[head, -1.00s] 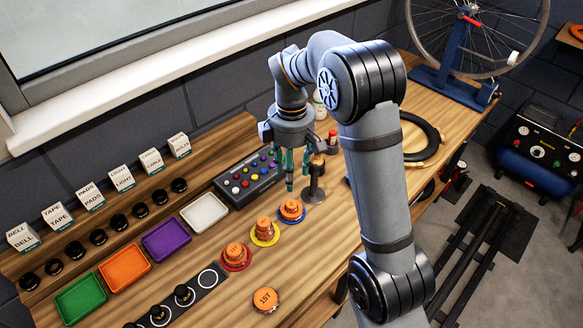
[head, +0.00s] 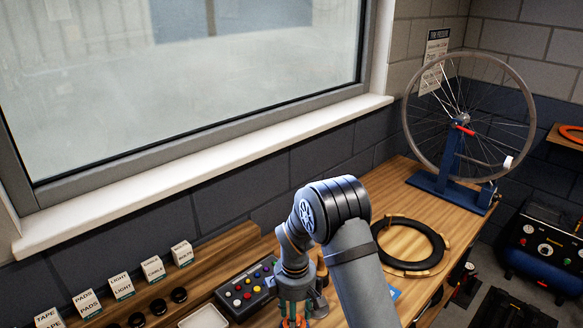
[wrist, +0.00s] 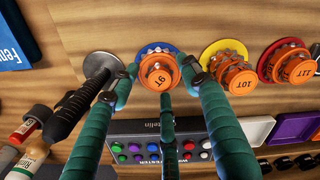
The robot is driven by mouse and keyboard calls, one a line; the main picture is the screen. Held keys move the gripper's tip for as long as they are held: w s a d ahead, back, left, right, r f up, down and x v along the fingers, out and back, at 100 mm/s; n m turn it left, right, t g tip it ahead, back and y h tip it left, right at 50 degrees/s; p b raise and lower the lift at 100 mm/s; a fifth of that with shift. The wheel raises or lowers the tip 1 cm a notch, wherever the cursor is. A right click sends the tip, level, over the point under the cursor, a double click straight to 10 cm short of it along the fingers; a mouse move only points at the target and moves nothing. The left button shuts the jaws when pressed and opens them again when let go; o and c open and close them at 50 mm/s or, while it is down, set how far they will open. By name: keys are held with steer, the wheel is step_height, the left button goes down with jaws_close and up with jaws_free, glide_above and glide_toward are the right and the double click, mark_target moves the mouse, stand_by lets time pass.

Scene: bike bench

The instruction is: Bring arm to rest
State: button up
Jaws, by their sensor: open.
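My gripper (wrist: 159,74) is open, its teal fingers spread and pointing down at the bench. In the wrist view, an orange sprocket stack (wrist: 160,74) on a blue ring (wrist: 146,50) shows between the fingertips. I cannot tell whether any finger touches it. In the head view, my gripper (head: 291,308) is at the bottom edge, with the fingertips and the stack partly cut off. My arm rises above the bench, bent at the elbow.
A black-handled post on a round base (wrist: 101,66) stands close beside the fingers. Stacks on yellow (wrist: 222,48) and red (wrist: 280,50) rings stand right. A button panel (head: 247,288), a tyre (head: 408,245) and a wheel stand (head: 450,185) are on the bench.

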steer(key=shift+w+r+b, duration=0.15)
steer(key=shift+r+b, duration=0.25)
steer(key=shift+r, duration=1.35)
